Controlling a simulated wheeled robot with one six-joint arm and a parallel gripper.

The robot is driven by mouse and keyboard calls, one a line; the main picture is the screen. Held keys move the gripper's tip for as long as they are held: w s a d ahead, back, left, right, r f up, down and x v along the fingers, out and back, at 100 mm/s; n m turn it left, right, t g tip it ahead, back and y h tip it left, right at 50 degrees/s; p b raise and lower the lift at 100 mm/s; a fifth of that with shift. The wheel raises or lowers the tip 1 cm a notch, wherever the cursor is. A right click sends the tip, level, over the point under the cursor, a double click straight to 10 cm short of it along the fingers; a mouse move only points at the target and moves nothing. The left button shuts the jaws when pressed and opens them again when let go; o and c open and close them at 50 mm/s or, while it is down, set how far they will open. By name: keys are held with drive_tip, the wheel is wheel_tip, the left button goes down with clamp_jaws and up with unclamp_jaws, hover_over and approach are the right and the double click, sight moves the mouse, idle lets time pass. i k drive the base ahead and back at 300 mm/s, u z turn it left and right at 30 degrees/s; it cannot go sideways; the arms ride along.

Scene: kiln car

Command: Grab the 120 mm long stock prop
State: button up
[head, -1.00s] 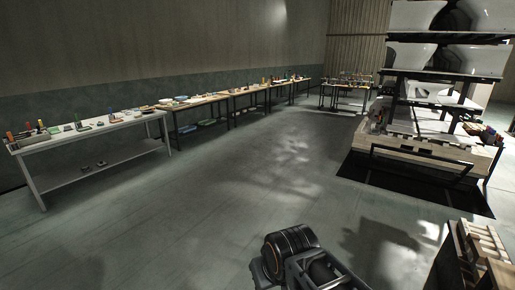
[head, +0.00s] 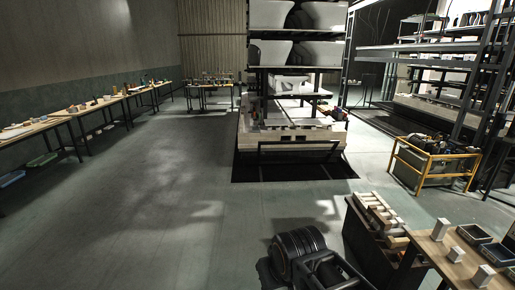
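Several pale bar-like pieces (head: 378,212) lie in a dark crate or stand (head: 366,236) at the lower right. Three pale upright blocks stand on a wooden bench beside it: one at the back (head: 440,229), one in the middle (head: 456,254) and one at the front (head: 484,275). I cannot tell which piece, if any, is the 120 mm stock prop. A black part of my arm shows at the bottom centre, left of the crate and apart from it. My gripper's fingers are not visible.
Dark trays (head: 474,233) sit on the wooden bench (head: 425,246). The kiln car (head: 292,130) stands ahead over a dark floor pit. A yellow-railed bin (head: 432,165) stands at right. Benches (head: 62,117) line the left wall. The floor at left and centre is clear.

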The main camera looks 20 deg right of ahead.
sight(438, 234)
drive_tip(key=z, duration=1.05)
drive_tip(key=i, duration=1.1)
drive_tip(key=z, duration=1.25)
drive_tip(key=i, duration=1.15)
drive_tip(key=z, duration=0.25)
